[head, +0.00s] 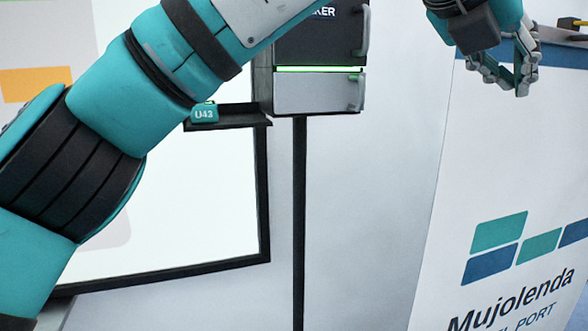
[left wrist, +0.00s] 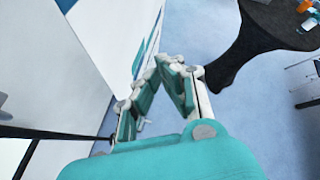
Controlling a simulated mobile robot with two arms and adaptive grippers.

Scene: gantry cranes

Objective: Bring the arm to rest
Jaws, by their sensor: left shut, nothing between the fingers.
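My left arm comes in from the left of the head view, leaves at the top edge and shows again at the upper right. There my left gripper (head: 522,88) hangs in front of the banner's upper part, with its fingers pointing down. In the left wrist view the two fingers of my left gripper (left wrist: 166,66) lean together at their tips, with nothing between them. My right gripper is in neither view.
A white banner (head: 505,180) stands at the right. A dark cabinet with a light drawer (head: 315,92) stands on a black pole (head: 299,220). A teal U43 piece (head: 204,115) sits on a ledge. A dark table (left wrist: 255,35) stands right of my gripper; blue floor (left wrist: 265,130) shows below.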

